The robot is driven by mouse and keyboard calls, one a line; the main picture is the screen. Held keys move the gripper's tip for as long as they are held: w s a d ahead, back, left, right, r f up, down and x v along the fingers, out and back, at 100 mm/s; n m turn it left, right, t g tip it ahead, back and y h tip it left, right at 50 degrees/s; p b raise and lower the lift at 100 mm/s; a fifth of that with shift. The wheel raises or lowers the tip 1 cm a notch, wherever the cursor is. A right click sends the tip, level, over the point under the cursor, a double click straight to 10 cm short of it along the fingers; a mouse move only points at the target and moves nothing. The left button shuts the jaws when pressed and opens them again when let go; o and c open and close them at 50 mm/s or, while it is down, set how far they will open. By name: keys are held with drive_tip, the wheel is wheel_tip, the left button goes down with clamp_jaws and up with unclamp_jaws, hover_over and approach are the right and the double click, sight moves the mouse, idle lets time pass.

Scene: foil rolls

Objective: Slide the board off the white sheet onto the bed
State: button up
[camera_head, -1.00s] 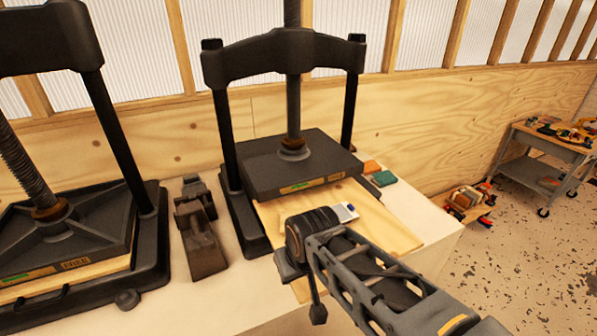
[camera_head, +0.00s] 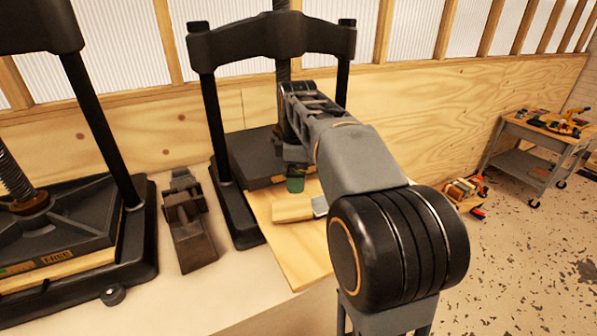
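A pale plywood board (camera_head: 287,258) lies flat and sticks out from under the dark platen (camera_head: 250,158) of the middle press. A smaller pale wooden piece (camera_head: 293,209) shows over the board, by a small grey piece (camera_head: 320,206) that may be part of my gripper. My arm reaches across the press front and hides most of the gripper, so its fingers cannot be made out. A green piece (camera_head: 295,184) shows under the arm's far end; I cannot tell what it belongs to. No separate white sheet can be made out; the bench top (camera_head: 190,290) is off-white.
The middle press's dark uprights (camera_head: 213,130) flank the platen. A second press (camera_head: 70,230) stands at the left, with a dark metal tool (camera_head: 188,225) between them. A grey cart (camera_head: 535,150) and a loaded box (camera_head: 465,193) stand on the right floor.

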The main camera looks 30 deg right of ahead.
sight(298, 207)
drive_tip(key=shift+w+d+r+n, duration=0.15)
drive_tip(key=shift+w+d+n, duration=0.35)
drive_tip(key=shift+w+d, duration=0.1)
drive_tip(key=f, duration=0.4)
drive_tip(key=f+b, duration=0.1)
drive_tip(key=f, duration=0.8)
drive_tip(key=shift+w+d+f, duration=0.15)
drive_tip(key=shift+w+f, duration=0.25)
drive_tip(key=shift+c, duration=0.3)
drive_tip(key=c, duration=0.7)
drive_tip(key=shift+s, duration=0.1)
